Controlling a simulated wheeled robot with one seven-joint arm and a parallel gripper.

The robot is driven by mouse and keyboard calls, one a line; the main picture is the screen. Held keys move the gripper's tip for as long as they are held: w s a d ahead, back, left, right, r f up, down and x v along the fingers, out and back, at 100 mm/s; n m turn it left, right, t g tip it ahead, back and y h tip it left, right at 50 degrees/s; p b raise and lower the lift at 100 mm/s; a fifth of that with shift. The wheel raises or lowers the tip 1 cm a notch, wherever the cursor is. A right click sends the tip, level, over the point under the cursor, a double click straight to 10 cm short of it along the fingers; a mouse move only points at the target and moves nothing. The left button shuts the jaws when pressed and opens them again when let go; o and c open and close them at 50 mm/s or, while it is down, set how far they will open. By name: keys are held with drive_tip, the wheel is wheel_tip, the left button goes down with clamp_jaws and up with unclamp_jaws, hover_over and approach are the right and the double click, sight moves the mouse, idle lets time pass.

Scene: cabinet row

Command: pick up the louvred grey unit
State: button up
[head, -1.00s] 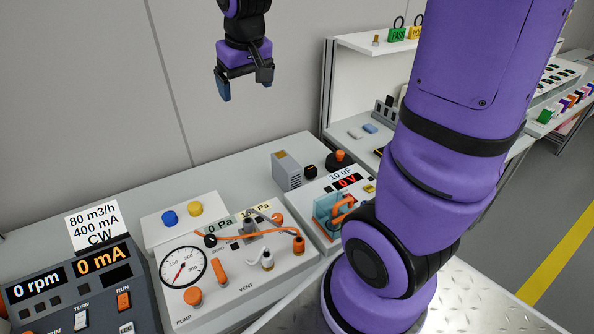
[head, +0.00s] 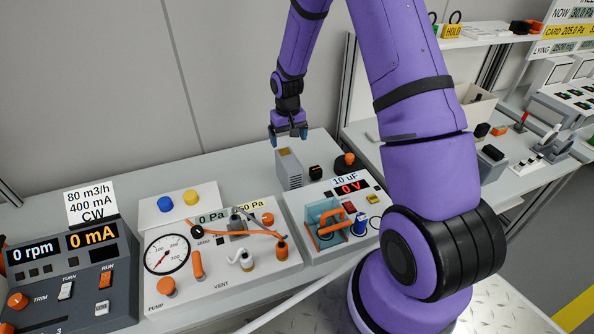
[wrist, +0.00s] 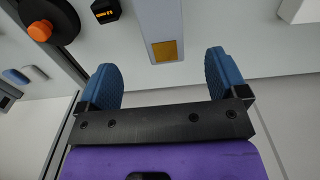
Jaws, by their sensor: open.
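The louvred grey unit (head: 288,169) stands upright on the grey bench, behind the panel marked 10 uF. Its side has slots, and a tan patch shows on its top. My gripper (head: 288,134) points down just above and behind the unit, with its blue fingers apart and nothing between them. In the wrist view the unit (wrist: 158,22) shows as a pale grey strip with a tan square, ahead of the gap between the open fingers (wrist: 167,80). The lower part of the unit is hidden in the wrist view.
A small black block (head: 315,172) and a black base with an orange knob (head: 345,162) stand right of the unit. The 10 uF panel (head: 318,193) is in front, and the gauge panel (head: 215,262) lies front left. Bench left of the unit is clear.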

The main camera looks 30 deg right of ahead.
sight(288, 158)
drive_tip(key=shift+d+f, duration=0.15)
drive_tip(key=shift+f, duration=0.3)
wheel_tip(288, 158, down, 5)
drive_tip(key=shift+f, duration=0.1)
drive_tip(key=shift+a+f, duration=0.15)
drive_tip(key=shift+f, duration=1.25)
drive_tip(key=shift+a+f, duration=0.1)
drive_tip(key=shift+f, duration=1.25)
drive_tip(key=shift+c, duration=0.2)
drive_tip(key=shift+w, duration=0.1)
drive_tip(key=c, duration=1.3)
drive_tip(key=shift+r, duration=0.15)
